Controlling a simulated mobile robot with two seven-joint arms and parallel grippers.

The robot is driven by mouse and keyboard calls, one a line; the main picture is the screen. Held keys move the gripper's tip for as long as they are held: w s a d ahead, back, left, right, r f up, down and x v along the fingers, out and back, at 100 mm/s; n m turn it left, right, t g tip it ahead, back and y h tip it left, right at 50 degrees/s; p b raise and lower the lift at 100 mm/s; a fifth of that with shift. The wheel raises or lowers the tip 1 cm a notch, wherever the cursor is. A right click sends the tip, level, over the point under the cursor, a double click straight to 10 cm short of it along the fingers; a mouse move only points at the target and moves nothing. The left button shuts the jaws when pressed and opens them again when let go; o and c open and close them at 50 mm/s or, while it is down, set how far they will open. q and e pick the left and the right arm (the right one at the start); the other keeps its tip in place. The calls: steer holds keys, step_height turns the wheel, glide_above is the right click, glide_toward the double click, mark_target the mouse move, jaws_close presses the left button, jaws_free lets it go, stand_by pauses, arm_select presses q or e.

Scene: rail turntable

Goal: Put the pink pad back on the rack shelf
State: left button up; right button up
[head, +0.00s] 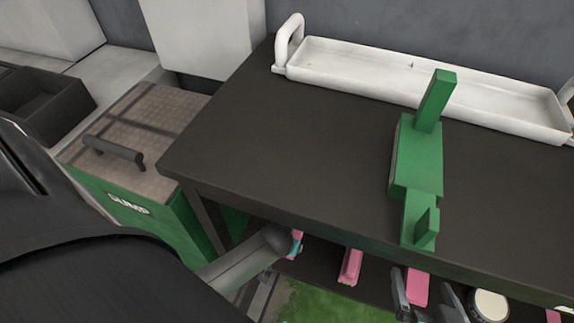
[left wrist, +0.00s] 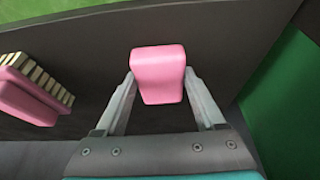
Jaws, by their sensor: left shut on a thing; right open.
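The pink pad (left wrist: 158,72) is a small rounded block between the two fingers of my left gripper (left wrist: 160,92), which is shut on it. Dark shelf surface (left wrist: 105,50) lies behind the pad; I cannot tell whether they touch. In the head view my left gripper (head: 294,246) reaches under the front edge of the dark table, and a bit of pink shows at its tip. My right gripper (head: 426,298) is open at the bottom, with another pink piece (head: 418,284) beside its fingers; I cannot tell whether it lies between them.
A pink brush (head: 350,266) with pale bristles lies on the lower shelf, right of my left gripper. The dark tabletop (head: 270,130) overhangs it, bearing a green bracket (head: 417,160) and a white tray (head: 340,62). A green sump box (head: 150,215) stands left. A round white-topped item (head: 490,305) sits lower right.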

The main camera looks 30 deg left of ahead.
arm_select(q)
steer(key=shift+f, duration=0.1)
steer(key=o, duration=1.3)
